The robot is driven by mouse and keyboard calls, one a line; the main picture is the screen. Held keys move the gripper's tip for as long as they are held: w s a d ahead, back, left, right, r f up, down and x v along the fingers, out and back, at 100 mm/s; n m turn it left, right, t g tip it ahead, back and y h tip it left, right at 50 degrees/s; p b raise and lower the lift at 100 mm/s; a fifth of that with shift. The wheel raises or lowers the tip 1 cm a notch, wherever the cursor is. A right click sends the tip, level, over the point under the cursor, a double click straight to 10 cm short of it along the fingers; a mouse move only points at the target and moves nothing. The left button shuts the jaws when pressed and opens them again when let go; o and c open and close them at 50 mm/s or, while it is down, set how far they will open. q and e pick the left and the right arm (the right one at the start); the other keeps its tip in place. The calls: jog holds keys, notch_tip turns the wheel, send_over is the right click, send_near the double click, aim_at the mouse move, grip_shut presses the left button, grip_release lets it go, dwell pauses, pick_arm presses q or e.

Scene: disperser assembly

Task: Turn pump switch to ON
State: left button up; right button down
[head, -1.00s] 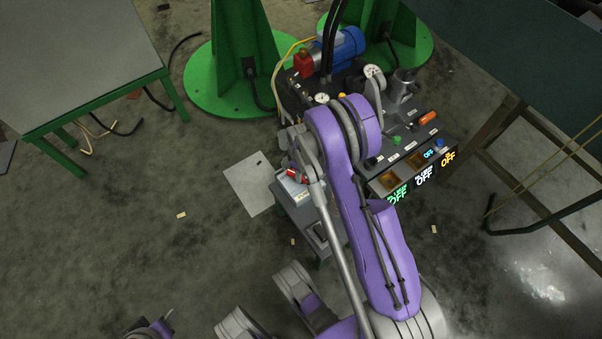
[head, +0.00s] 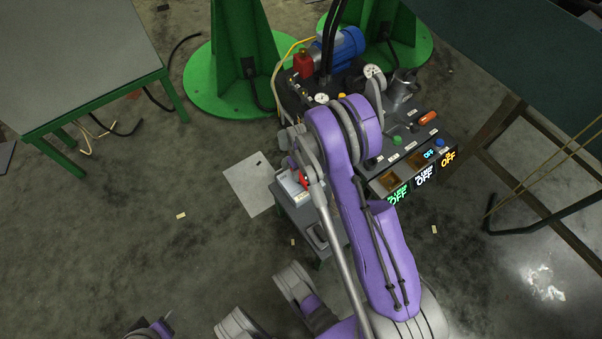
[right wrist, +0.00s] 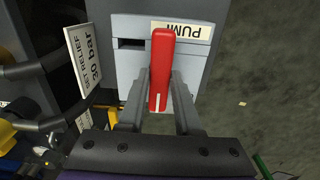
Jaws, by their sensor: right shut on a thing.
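The pump switch has a red handle (right wrist: 161,72) on a light grey box with an upside-down label (right wrist: 181,30) reading "PUMP", partly cut off. My right gripper (right wrist: 160,88) is shut on the handle, one finger on each side. The handle points nearly straight up and down in the right wrist view. In the head view the red handle (head: 304,181) shows small above the pale switch box (head: 291,187), partly covered by my right arm. My left gripper is not identifiable.
Lit displays on the control panel read OFF, among them a green one (head: 398,194) and an orange one (head: 447,159). A blue motor (head: 349,44) stands behind the panel. A green-legged table (head: 80,60) is at left. Floor left of the switch box is open.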

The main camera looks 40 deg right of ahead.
aim_at(301, 176)
jog(key=c, duration=0.6)
grip_release()
notch_tip(301, 176, up, 11)
jog(key=p, duration=0.3)
jog(key=shift+f, duration=0.1)
